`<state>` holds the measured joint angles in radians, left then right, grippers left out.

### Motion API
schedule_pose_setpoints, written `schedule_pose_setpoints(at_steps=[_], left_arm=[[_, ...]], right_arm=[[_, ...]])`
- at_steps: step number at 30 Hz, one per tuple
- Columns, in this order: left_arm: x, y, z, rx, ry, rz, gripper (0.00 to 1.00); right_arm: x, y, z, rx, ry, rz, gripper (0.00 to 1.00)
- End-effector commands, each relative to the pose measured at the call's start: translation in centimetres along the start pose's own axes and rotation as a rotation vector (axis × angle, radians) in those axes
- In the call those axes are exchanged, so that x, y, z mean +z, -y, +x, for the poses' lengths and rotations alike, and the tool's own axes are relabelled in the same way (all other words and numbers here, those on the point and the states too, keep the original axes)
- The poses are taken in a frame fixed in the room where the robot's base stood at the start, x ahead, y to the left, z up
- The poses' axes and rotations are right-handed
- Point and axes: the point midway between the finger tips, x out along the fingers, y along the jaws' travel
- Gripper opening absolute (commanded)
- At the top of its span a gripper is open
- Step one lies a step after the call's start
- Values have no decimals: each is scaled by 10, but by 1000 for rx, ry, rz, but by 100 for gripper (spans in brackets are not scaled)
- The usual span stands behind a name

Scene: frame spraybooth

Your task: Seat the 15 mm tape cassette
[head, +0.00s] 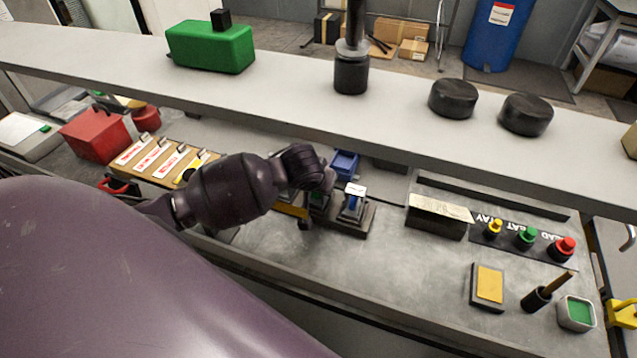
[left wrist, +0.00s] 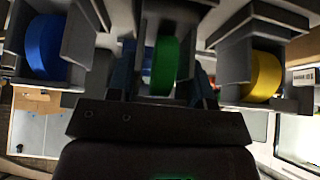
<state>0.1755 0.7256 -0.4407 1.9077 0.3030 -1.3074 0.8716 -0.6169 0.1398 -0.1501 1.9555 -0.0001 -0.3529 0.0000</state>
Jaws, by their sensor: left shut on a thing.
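My left gripper (head: 318,200) reaches down to a row of tape cassettes at the middle of the bench. In the left wrist view the gripper (left wrist: 165,85) is shut on a grey cassette with green tape (left wrist: 165,65). A cassette with blue tape (left wrist: 46,48) and one with yellow tape (left wrist: 262,75) flank it, apart from the fingers. In the head view the blue-tape cassette (head: 353,203) stands in a dark holder (head: 354,226); my wrist hides much of the others. I cannot read which cassette is 15 mm, nor tell whether the green one is fully seated. My right gripper is out of view.
A long grey shelf (head: 280,105) crosses above the bench, bearing a green block (head: 210,47) and dark round pieces. A blue bin (head: 344,163) sits behind the cassettes. A box (head: 438,215), several coloured knobs and a yellow pad (head: 489,284) stand right. Bench front is clear.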

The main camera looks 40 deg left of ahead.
Motion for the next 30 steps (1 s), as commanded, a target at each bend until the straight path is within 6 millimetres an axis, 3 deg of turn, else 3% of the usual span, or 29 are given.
schedule_pose_setpoints(at_steps=[13,14,18,25,30], left_arm=[[2,0,3,0,0,-1,21],[2,0,3,0,-1,-1,51],[2,0,3,0,0,0,73],[2,0,3,0,0,0,78],[2,0,3,0,0,0,100]], right_arm=[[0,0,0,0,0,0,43],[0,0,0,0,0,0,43],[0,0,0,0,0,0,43],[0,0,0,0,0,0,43],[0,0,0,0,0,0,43]])
